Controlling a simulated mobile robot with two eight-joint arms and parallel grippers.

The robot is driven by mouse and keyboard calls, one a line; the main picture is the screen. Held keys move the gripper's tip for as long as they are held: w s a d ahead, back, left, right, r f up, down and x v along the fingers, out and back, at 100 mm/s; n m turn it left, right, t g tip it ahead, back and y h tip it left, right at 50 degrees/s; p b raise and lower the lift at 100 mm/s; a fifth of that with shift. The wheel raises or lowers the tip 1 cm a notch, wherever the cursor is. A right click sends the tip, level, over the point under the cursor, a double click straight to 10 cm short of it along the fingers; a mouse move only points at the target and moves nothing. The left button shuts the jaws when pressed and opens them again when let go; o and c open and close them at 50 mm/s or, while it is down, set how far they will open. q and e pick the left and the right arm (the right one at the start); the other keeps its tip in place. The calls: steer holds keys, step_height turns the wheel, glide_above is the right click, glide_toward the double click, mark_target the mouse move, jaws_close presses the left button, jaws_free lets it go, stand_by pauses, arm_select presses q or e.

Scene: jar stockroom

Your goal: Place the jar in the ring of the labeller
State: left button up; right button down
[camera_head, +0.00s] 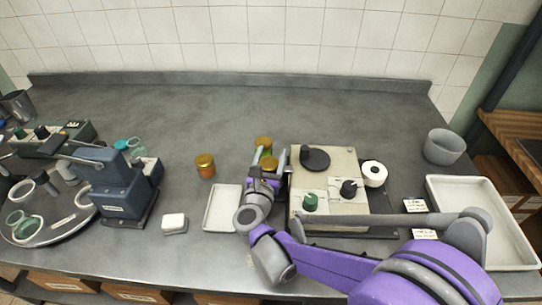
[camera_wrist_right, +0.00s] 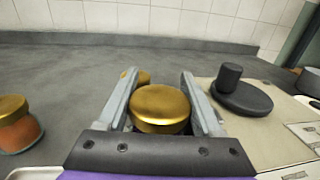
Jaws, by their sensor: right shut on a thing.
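My right gripper (camera_head: 269,156) has its two fingers on either side of a jar with a gold lid (camera_head: 268,164) and is shut on it. In the right wrist view the lid of this held jar (camera_wrist_right: 160,108) sits between the fingers; its body is mostly hidden. The labeller appears to be the beige box (camera_head: 335,178) just right of the gripper, with a white roll (camera_head: 374,173) at its side. A dark disc (camera_head: 315,159) with an upright black post lies on its top; I cannot tell whether this is its ring. My left gripper is out of view.
A second gold-lidded jar (camera_head: 264,142) stands just behind the held one. An amber jar (camera_head: 205,166) stands to the left. A white tray (camera_head: 222,207), white block (camera_head: 174,223) and blue-grey press (camera_head: 112,185) are left. A grey pot (camera_head: 444,147) stands right. The back counter is clear.

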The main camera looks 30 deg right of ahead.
steer(key=shift+f, duration=0.15)
steer(key=shift+c, duration=0.2)
jaws_free()
steer(key=shift+s+a+r, duration=0.1)
steer(key=shift+r, duration=0.2)
steer(key=v, duration=1.1)
steer(key=shift+s+a, duration=0.25)
steer(key=shift+s, duration=0.1)
